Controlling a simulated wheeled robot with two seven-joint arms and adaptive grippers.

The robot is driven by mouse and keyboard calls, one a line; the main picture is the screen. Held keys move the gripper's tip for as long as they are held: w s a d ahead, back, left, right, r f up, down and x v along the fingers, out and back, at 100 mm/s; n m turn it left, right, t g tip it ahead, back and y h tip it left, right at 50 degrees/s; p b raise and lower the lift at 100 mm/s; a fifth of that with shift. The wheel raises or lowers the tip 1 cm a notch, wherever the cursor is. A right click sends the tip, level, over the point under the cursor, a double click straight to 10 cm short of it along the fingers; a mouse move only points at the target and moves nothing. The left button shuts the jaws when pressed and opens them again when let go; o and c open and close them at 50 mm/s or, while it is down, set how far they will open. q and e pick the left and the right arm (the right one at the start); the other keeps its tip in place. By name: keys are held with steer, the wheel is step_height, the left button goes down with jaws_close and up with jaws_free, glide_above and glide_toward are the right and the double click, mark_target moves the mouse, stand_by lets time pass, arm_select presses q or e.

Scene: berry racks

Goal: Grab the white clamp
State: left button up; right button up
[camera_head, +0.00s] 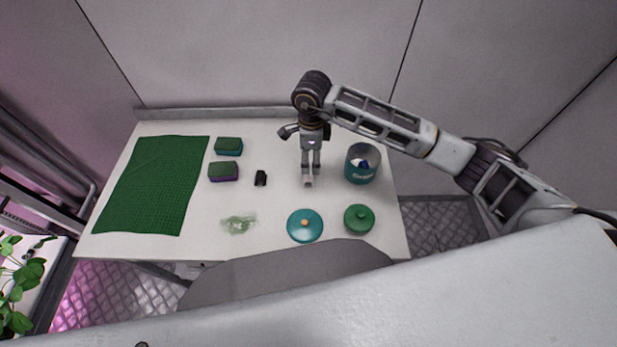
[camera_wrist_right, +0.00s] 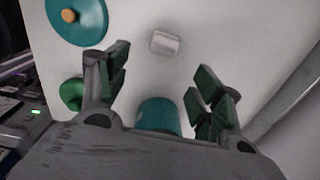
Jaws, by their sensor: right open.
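The white clamp (camera_head: 308,182) is a small pale block lying on the white table, just in front of my right gripper in the head view. In the right wrist view the white clamp (camera_wrist_right: 165,43) lies beyond the fingertips, a little above the middle. My right gripper (camera_head: 311,166) points down close to the clamp; its height above the table is hard to judge. In the wrist view the right gripper (camera_wrist_right: 162,72) is open, with its green-padded fingers apart and nothing between them. My left gripper is not in view.
A teal container (camera_head: 361,172) stands right of the gripper. A teal lid (camera_head: 304,229) and green lid (camera_head: 359,219) lie in front. A small black object (camera_head: 260,178), two sponges (camera_head: 228,147) (camera_head: 223,172), a clear greenish bag (camera_head: 239,224) and a green mat (camera_head: 155,185) lie left.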

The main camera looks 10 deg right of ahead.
glide_above(312, 176)
steer(key=shift+s+a+f, duration=0.15)
steer(key=shift+s+f, duration=0.05)
steer(key=shift+f, duration=1.05)
steer(key=shift+s+a+f, duration=0.1)
steer(key=shift+s+f, duration=0.05)
steer(key=shift+f, duration=1.1)
steer(key=shift+f+p, duration=0.1)
steer(key=shift+p, duration=0.25)
steer(key=shift+w+d+f, duration=0.1)
steer(key=shift+f, duration=0.45)
steer(key=shift+w+d+f+p, duration=0.15)
steer(key=shift+f+p, duration=0.55)
steer(key=shift+f, duration=1.25)
steer(key=shift+c, duration=0.5)
steer(key=c, duration=0.7)
